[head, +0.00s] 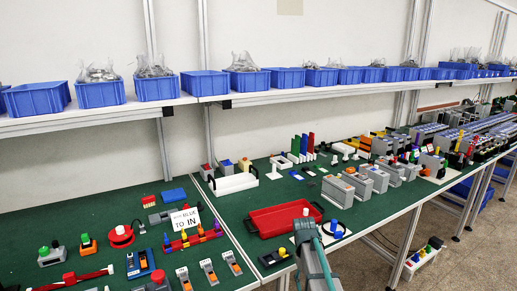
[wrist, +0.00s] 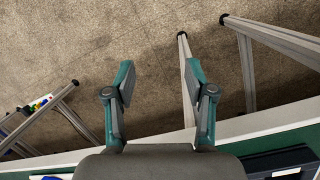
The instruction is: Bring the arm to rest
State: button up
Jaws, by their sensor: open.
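My gripper (wrist: 160,80) shows in the wrist view with its two fingers spread apart and nothing between them. The fingertips are over the brown floor (wrist: 85,70), past the edge of the table. The table edge (wrist: 255,128) runs behind the fingers, near the bottom of the wrist view. In the head view, a grey and teal part of my arm rises from the bottom, right of the middle, in front of the green table. I cannot make out the fingers there.
A red tray (head: 262,229) lies on the table close to my arm. A sign (head: 186,219) and several small devices stand at the left, and grey boxes (head: 338,190) at the right. Metal table legs (wrist: 187,85) stand near the fingers.

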jog(key=s+f+g, duration=0.2)
jog(key=s+f, duration=1.8)
jog(key=f, duration=0.2)
jog(key=s+f+g, duration=0.1)
jog(key=s+f, duration=0.2)
jog(key=s, duration=0.6)
jog(key=s+f+m+g, duration=0.1)
jog(key=s+f, duration=0.3)
jog(key=s, duration=0.5)
jog(key=s+f+g+y, duration=0.1)
jog(key=s+f, duration=0.2)
jog(key=s, duration=0.6)
jog(key=shift+s+a+f, duration=0.25)
jog(key=shift+f, duration=0.1)
